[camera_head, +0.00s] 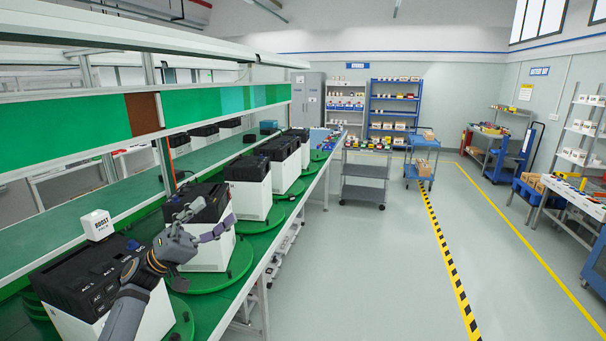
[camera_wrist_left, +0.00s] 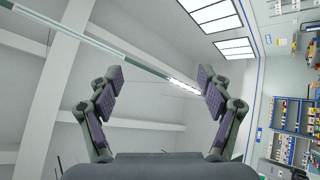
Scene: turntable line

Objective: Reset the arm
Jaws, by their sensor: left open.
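My left arm comes in from the lower left in the head view. Its left gripper (camera_head: 206,221) is in front of a black-topped white unit (camera_head: 208,253) on a green turntable. In the left wrist view the left gripper (camera_wrist_left: 158,82) has its two fingers spread wide, with nothing between them. My right arm and gripper are not in view.
Several black-and-white units stand on green turntables (camera_head: 238,272) along the line. A grey cart (camera_head: 364,183) stands beyond the line.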

